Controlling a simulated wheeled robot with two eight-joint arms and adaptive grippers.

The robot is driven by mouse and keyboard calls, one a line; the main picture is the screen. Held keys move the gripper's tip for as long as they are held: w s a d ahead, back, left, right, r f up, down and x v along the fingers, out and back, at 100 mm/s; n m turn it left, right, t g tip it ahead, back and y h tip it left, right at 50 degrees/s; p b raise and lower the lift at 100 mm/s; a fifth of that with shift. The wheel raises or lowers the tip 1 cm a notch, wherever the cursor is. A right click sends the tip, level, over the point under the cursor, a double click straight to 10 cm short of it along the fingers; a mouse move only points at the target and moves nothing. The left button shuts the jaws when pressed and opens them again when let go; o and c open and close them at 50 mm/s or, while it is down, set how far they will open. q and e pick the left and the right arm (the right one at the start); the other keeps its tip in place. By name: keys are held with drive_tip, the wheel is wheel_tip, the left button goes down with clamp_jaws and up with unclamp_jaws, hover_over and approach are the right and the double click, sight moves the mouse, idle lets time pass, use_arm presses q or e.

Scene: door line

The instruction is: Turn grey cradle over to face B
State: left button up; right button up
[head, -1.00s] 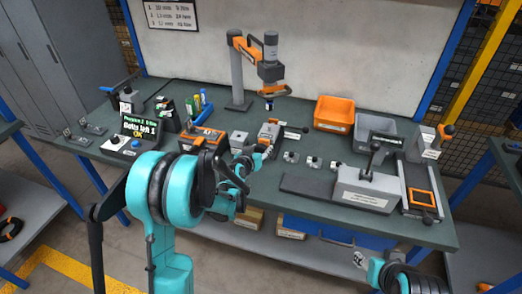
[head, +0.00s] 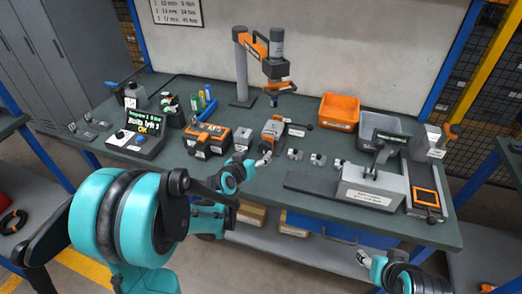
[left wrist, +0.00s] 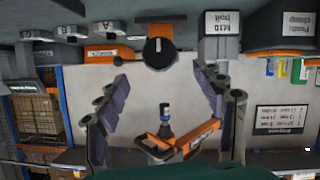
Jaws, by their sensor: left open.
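An orange and grey fixture (head: 272,133) stands at the middle of the bench, with a black handle to its right. In the left wrist view it shows upside down, with a black round knob (left wrist: 158,47) and an orange bar. I cannot make out a separate grey cradle or its face letter. My left gripper (head: 264,160) is in front of the fixture, near the bench's front edge. In the left wrist view its fingers (left wrist: 160,80) are spread wide with nothing between them. My right gripper (head: 363,259) shows only in part, low and off the bench.
Small grey blocks (head: 317,159), lettered in the wrist view, stand right of the fixture. A grey box (head: 243,138) and an orange-topped unit (head: 206,138) stand to its left. A grey block on a rail (head: 371,190) and an orange bin (head: 337,110) are to the right.

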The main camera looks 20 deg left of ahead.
use_arm(q)
drive_tip(key=shift+v, duration=1.2)
drive_tip(key=s+d+g, duration=0.2)
drive_tip(key=s+g, duration=0.1)
drive_tip(key=s, duration=1)
drive_tip(key=s+d+m+g+y, duration=0.1)
drive_tip(key=s+d+g, duration=0.1)
drive_tip(key=s, duration=1)
drive_tip(key=shift+s+r+g, duration=0.3)
drive_tip(key=shift+s+g, duration=0.1)
drive_tip(key=shift+g, duration=0.4)
